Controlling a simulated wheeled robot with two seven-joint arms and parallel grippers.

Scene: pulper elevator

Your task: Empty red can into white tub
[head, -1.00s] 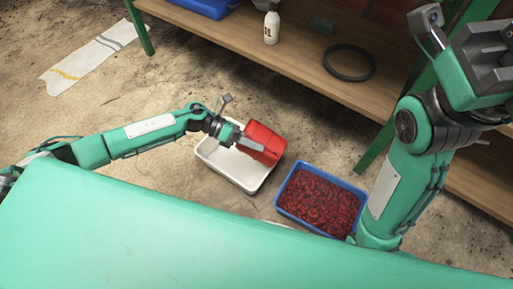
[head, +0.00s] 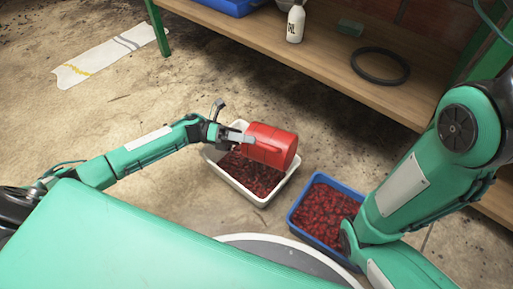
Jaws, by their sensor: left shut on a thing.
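The red can (head: 273,146) is tipped on its side above the white tub (head: 265,202), with its mouth out of my sight. My left gripper (head: 240,139) is shut on the red can at its left side. Dark red pieces (head: 250,174) lie spread over the floor of the white tub. Whether any are left inside the can is hidden. My right arm stands at the right side of the view; its gripper does not show.
A blue tub (head: 296,216) full of red pieces stands on the floor right of the white tub. A striped cloth (head: 105,60) lies on the floor at upper left.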

